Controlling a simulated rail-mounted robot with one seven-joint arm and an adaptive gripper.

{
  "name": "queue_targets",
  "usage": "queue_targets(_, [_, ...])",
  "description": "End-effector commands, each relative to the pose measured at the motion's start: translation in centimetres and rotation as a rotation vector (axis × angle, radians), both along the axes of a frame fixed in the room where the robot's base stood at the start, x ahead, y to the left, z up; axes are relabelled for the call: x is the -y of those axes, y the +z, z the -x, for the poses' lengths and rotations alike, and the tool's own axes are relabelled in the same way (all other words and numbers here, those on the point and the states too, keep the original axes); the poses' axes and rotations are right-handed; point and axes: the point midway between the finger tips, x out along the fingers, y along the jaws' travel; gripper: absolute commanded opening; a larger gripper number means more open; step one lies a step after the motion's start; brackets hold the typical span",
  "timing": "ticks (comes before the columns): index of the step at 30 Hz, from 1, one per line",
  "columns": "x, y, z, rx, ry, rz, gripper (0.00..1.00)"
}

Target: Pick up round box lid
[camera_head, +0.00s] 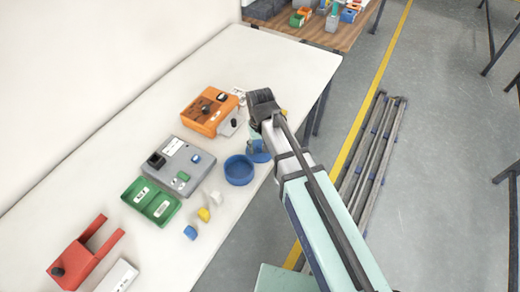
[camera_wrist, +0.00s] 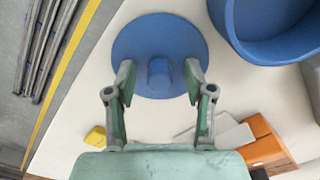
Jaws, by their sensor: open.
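The round box lid is a flat blue disc with a short knob in its middle. In the wrist view the lid (camera_wrist: 160,32) lies on the white table, and my open gripper (camera_wrist: 160,80) has one finger on each side of the knob, with gaps between. In the head view the lid (camera_head: 261,156) is partly hidden by my arm near the table's right edge. The open blue round box (camera_head: 239,168) stands just left of it; the box also shows in the wrist view (camera_wrist: 238,38) at the upper right. Finger height above the lid is hard to tell.
The white table (camera_head: 120,125) holds an orange box (camera_head: 208,110), a grey box (camera_head: 176,166), a green tray (camera_head: 151,201) and a red forked part (camera_head: 82,255). Small yellow (camera_head: 204,215) and blue (camera_head: 190,232) pieces lie near the front edge. The table's left side is clear.

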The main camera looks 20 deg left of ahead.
Motion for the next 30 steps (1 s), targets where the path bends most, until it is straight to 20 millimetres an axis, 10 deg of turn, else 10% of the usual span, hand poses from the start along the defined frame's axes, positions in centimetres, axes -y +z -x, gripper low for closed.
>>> queue_targets(3, [0.0, 0.0, 0.0, 0.0, 0.0, 0.0, 0.46])
queue_targets(7, [0.0, 0.0, 0.0, 0.0, 0.0, 0.0, 0.0])
queue_targets(30, [0.0, 1.9, -0.1, 0.002, 0.0, -0.001, 0.0])
